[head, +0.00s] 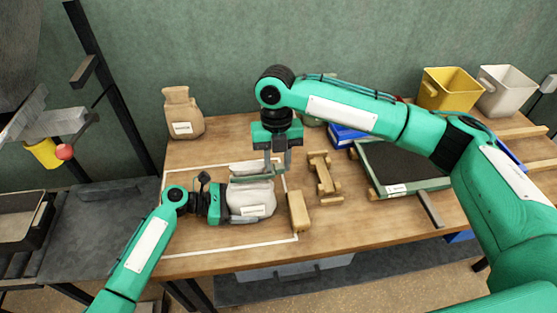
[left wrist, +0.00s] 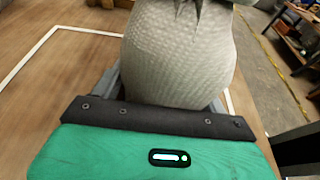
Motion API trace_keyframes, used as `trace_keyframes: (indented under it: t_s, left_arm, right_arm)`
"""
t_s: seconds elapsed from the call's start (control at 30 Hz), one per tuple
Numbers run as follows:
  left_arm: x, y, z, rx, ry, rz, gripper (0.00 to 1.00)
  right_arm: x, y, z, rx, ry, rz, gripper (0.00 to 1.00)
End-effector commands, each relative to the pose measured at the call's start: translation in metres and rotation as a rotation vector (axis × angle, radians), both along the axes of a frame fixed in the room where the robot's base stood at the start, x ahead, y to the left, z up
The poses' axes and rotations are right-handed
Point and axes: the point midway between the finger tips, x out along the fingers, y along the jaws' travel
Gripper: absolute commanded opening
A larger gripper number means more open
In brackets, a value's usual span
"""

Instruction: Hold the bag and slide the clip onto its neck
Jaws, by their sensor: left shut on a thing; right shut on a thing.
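A pale, whitish bag (head: 252,200) lies inside the white outline on the wooden table. My left gripper (head: 256,192) comes in from the left and is shut around the bag's body, a finger on either side. The bag's woven side fills the upper middle of the left wrist view (left wrist: 178,55), between the fingers. My right gripper (head: 277,162) points down at the bag's far right edge and is shut on a thin grey-green strip, seemingly the clip (head: 264,178). The strip lies across the bag's far side. Whether it is around the neck cannot be told.
A wooden block (head: 299,211) stands close right of the bag, with a wooden stand (head: 323,174) behind it. A green-framed dark tray (head: 400,168) lies further right. A labelled brown sack (head: 182,112) stands at the back left. The table's front left is clear.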

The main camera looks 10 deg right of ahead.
Motion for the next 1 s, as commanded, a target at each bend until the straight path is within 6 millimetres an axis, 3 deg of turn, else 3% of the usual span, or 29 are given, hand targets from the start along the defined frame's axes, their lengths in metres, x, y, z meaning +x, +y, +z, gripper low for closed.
trace_keyframes:
  t_s: [0.37,0.4,0.5,1.0]
  left_arm:
    - [-0.0002,0.0000,-0.0005,0.001,0.000,0.000,0.62]
    - [-0.0002,-0.0001,-0.0006,0.001,0.000,0.000,0.62]
    - [-0.0003,-0.0004,-0.0004,0.000,0.000,-0.001,0.61]
    - [-0.0018,-0.0040,0.0004,-0.003,0.000,-0.006,0.61]
  right_arm:
    - [0.0001,0.0042,-0.0002,0.000,0.000,0.000,0.00]
    - [0.0002,0.0039,-0.0002,0.000,0.000,0.000,0.36]
    - [-0.0001,0.0044,-0.0003,0.001,0.000,0.001,0.56]
    - [-0.0017,0.0069,-0.0001,0.004,0.004,0.006,0.56]
